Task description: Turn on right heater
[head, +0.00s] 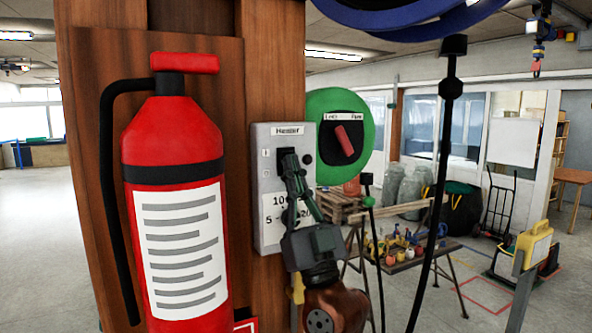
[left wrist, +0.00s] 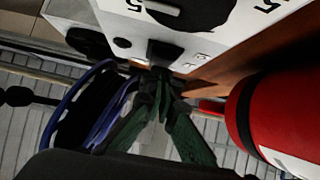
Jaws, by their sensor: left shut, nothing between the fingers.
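The grey heater box (head: 267,185), labelled "Heater", is mounted on the wooden post. It also shows upside down at the top of the left wrist view (left wrist: 118,22), with a black dial (left wrist: 190,10) and a dark switch (left wrist: 163,53). My left gripper (head: 288,158) is shut and empty, its fingertips in front of the box's switch area, just below the label. In the left wrist view its fingertips (left wrist: 160,80) are close to the switch; whether they touch it I cannot tell. The gripper partly covers the switch and dial in the head view. My right gripper is not in view.
A red fire extinguisher (head: 178,190) hangs on the post (head: 272,60) left of the box. A green round device with a red handle (head: 348,139) is behind to the right. Black cables hang at right. A trestle table (head: 415,262) stands further back.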

